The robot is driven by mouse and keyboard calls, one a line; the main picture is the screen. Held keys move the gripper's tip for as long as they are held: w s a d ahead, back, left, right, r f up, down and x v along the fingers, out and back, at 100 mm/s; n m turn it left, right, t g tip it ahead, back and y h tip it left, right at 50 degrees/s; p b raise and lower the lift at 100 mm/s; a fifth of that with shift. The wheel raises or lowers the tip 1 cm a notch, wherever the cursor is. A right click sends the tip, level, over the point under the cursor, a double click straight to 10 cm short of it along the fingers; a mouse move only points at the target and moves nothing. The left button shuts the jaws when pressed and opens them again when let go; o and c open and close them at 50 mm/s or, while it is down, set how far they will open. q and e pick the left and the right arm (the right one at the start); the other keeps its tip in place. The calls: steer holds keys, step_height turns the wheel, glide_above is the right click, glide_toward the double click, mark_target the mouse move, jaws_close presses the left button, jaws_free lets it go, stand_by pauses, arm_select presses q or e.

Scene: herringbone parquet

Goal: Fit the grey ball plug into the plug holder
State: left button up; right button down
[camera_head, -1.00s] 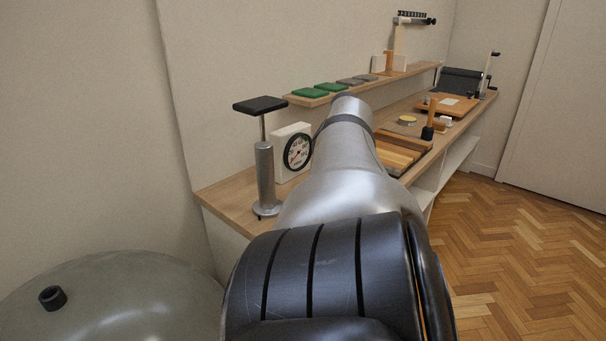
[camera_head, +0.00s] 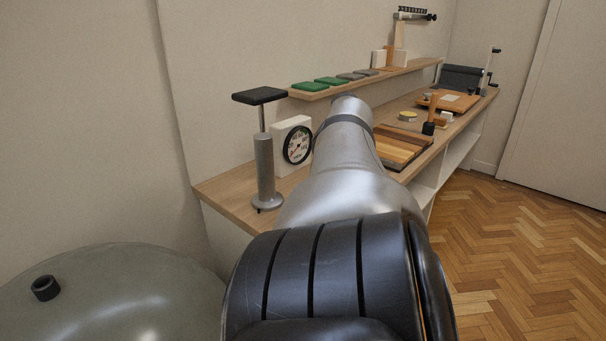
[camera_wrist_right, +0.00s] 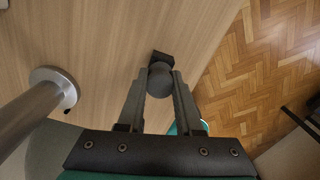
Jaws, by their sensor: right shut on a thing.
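In the right wrist view, my right gripper (camera_wrist_right: 160,82) is shut on a dark grey rounded piece, the grey ball plug (camera_wrist_right: 160,84), held between its fingertips above the wooden bench top. A small black angular piece (camera_wrist_right: 163,57) shows just beyond the plug, perhaps the plug holder; I cannot tell whether they touch. My right arm hides the right gripper and plug there. My left gripper is not in view.
An upright pump (camera_head: 265,170) with a black handle and a round gauge (camera_head: 297,145) stand on the near bench end (camera_head: 222,190). A wall shelf (camera_head: 400,73) holds green and grey pads. Parquet floor at right is clear.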

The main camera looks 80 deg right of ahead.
steer(key=shift+f+b, duration=0.4)
steer(key=shift+f, duration=0.1)
steer(key=c, duration=0.5)
jaws_free()
steer(key=shift+r, duration=0.1)
step_height(320, 180, up, 15)
steer(key=p, duration=1.5)
